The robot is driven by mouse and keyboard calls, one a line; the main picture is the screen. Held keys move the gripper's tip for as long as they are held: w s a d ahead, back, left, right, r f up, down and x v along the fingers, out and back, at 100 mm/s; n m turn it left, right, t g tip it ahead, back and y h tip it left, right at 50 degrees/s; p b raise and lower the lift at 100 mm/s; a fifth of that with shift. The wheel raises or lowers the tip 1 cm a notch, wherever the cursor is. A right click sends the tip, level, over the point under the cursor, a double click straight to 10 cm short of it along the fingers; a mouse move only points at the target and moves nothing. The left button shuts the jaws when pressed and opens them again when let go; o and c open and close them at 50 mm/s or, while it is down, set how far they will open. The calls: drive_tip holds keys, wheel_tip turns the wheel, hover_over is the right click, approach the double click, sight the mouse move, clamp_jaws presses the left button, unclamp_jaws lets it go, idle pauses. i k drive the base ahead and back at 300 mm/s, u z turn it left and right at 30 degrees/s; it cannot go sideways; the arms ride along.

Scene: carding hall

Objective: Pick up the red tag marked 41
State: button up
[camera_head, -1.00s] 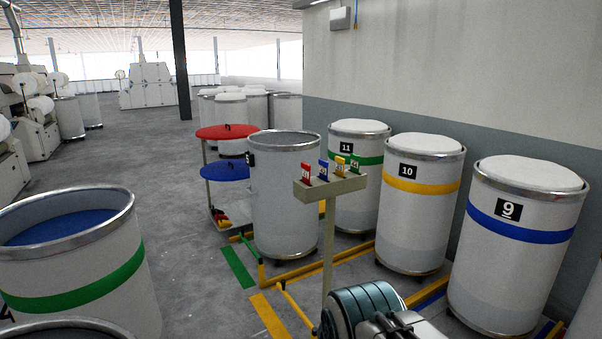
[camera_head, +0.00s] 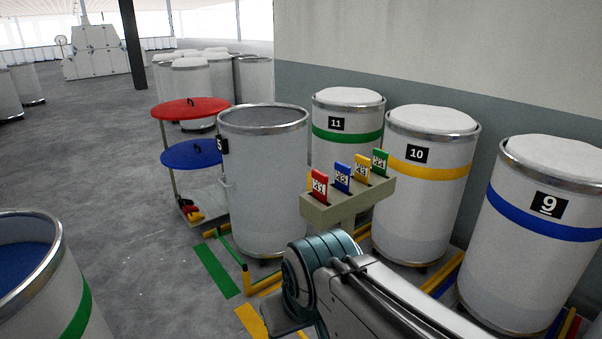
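The red tag (camera_head: 319,184) stands upright at the left end of a small beige stand (camera_head: 345,205), in its own slot. It has a white label, but its number is too small to read surely. A blue tag (camera_head: 342,177), a yellow tag (camera_head: 362,169) and a green tag (camera_head: 380,162) stand beside it in a row to the right. Part of my arm shows below the stand, apart from the tags in the picture. My gripper cannot be made out in this view.
A large can (camera_head: 263,185) stands behind and left of the stand. Cans 11 (camera_head: 345,150), 10 (camera_head: 420,195) and 9 (camera_head: 535,260) line the wall. A cart with red (camera_head: 190,110) and blue lids is at left. A green-banded can (camera_head: 60,290) fills the lower left.

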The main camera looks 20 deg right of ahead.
sight(321, 179)
drive_tip(key=i, duration=0.75)
drive_tip(key=u, duration=0.7)
drive_tip(key=i, duration=0.4)
drive_tip(key=z, duration=1.25)
